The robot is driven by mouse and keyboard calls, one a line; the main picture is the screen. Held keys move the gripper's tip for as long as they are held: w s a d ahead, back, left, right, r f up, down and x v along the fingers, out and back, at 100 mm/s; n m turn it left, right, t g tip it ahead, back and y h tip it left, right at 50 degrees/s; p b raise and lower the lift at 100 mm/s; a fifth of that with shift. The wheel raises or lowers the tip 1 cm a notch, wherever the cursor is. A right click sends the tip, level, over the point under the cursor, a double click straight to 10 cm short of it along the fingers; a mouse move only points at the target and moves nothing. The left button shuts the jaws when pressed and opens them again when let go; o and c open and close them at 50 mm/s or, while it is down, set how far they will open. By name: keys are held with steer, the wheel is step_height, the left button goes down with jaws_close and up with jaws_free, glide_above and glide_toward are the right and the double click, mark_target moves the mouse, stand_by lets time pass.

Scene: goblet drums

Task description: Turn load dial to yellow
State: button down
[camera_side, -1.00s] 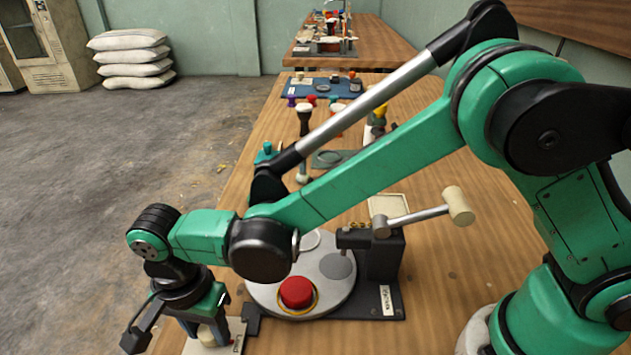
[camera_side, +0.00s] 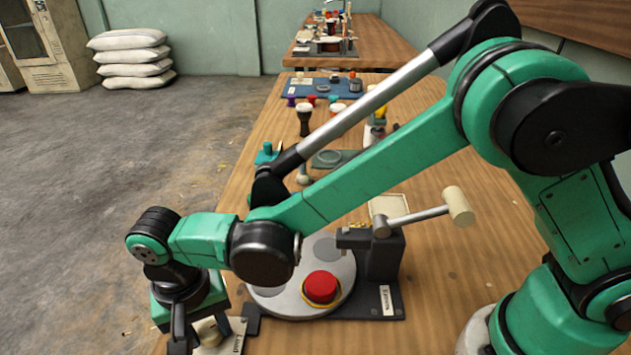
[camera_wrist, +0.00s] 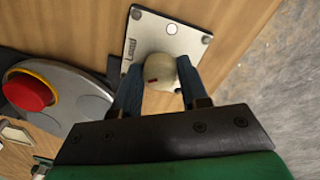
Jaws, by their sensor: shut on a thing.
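The load dial (camera_wrist: 160,70) is a rounded cream knob with a small dark red mark. It stands on a pale metal plate (camera_wrist: 190,38) lettered "Load", which bears a white round spot. My gripper (camera_wrist: 158,88) is shut on the dial, one finger on each side. In the side view the dial (camera_side: 208,332) shows partly under my gripper (camera_side: 196,322), at the near left table edge. The turntable (camera_side: 280,300) is a grey disc beside it, carrying a red round piece (camera_side: 321,286) with a yellow rim. The red piece also shows in the wrist view (camera_wrist: 28,92).
A dark block with a cream-headed mallet (camera_side: 459,206) stands right of the turntable. Goblet drums (camera_side: 304,117) and a blue mat (camera_side: 322,89) lie farther back. The floor (camera_side: 90,200) is open left of the table.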

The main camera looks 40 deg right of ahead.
mark_target(209, 330)
steer(key=n, duration=0.5)
steer(key=shift+n, duration=0.3)
steer(key=n, duration=0.4)
steer(key=shift+d+n, duration=0.1)
steer(key=shift+n, duration=0.3)
steer(key=shift+c, duration=2.2)
jaws_free()
steer(key=shift+s+r, duration=0.1)
steer(key=shift+r, duration=2.75)
